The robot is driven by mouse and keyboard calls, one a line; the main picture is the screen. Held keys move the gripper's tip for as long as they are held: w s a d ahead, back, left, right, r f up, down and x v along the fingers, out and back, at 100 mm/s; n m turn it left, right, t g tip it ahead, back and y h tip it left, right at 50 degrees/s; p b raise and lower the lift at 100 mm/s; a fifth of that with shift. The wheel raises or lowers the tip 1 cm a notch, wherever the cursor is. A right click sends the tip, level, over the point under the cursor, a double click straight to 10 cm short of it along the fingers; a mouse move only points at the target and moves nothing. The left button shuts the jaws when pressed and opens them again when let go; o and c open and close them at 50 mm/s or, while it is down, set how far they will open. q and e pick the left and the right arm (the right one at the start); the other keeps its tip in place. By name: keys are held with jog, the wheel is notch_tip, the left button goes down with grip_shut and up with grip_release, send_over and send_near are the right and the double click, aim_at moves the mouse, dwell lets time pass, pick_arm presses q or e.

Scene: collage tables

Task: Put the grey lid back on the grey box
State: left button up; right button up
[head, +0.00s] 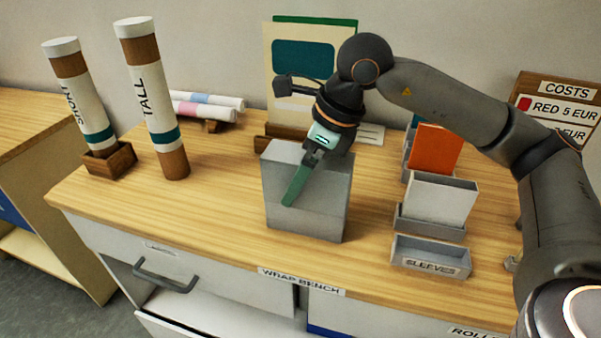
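The grey box (335,215) stands upright near the front middle of the wrap bench. Its top edge shows as a lighter grey strip, partly covered by my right gripper. I cannot make out a separate grey lid, nor whether the top is closed. My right gripper (296,190) comes in from the right and points down to the left, over the box's top and front. A long green piece extends from it across the box's face. I cannot tell whether this is a finger or something held, nor whether it touches the box. My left gripper is not in view.
A tall tube (152,95) and a short tube in a wooden holder (110,160) stand left. Rolls lie behind them. Cards in a stand (290,45) are behind the box. Grey sleeve trays (430,255) stand right. The bench between the tall tube and box is clear.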

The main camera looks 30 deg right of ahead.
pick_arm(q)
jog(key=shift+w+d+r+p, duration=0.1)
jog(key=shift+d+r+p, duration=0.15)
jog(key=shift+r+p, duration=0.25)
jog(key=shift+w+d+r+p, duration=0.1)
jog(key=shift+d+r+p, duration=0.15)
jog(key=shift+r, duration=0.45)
pick_arm(e)
jog(key=v, duration=1.2)
jog(key=shift+s+r, duration=0.1)
jog(key=shift+r, duration=0.2)
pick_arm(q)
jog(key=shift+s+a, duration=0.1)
pick_arm(e)
jog(key=shift+f, duration=0.1)
